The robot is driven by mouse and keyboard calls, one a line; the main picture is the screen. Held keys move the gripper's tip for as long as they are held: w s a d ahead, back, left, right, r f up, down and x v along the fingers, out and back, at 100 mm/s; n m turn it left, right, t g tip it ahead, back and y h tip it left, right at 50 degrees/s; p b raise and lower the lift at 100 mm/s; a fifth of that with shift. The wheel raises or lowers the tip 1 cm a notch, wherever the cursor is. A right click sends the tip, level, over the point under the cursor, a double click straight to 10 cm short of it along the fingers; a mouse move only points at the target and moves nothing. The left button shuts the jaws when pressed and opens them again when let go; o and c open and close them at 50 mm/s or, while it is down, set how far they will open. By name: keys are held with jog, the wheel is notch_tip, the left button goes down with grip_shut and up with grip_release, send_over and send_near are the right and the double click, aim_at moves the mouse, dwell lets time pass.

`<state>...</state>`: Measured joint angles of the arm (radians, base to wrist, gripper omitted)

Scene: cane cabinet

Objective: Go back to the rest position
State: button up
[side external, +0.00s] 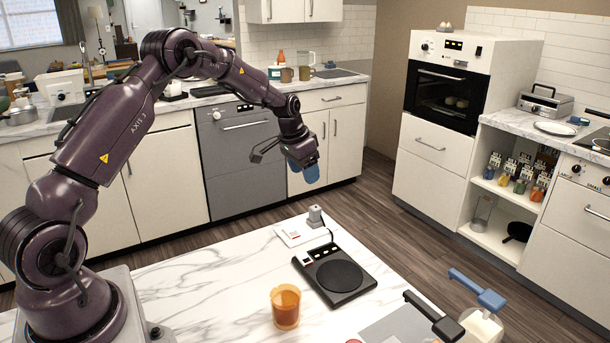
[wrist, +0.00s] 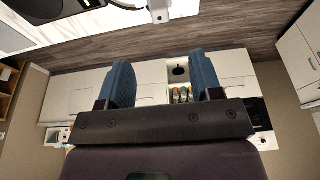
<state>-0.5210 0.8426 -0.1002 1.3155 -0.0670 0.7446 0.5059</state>
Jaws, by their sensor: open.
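My gripper (side external: 307,174) hangs in the air above the far edge of the marble counter (side external: 200,290) in the side external view. Its blue fingertips point down. In the wrist view, the two blue fingers of my gripper (wrist: 166,82) stand wide apart with nothing between them. Through the gap I see distant white cabinets and several small jars (wrist: 183,95). My gripper touches nothing.
On the counter are a black hot plate (side external: 336,275), an orange cup (side external: 286,307) and a small grey device on a white base (side external: 297,232). Blue- and black-handled items (side external: 478,290) stand at front right. Space around my gripper is clear.

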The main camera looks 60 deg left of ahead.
jog(key=s+d+r, duration=0.6)
jog(key=s+d, duration=0.1)
jog(key=s, duration=0.3)
jog(key=s+d+r+t, duration=0.1)
jog(key=s+d+r, duration=0.5)
jog(key=s+d, duration=0.2)
jog(key=s+d+r+t, duration=0.1)
jog(key=s+d+r, duration=0.6)
jog(key=s, duration=0.5)
jog(key=shift+s+d, duration=0.2)
jog(key=shift+d, duration=0.05)
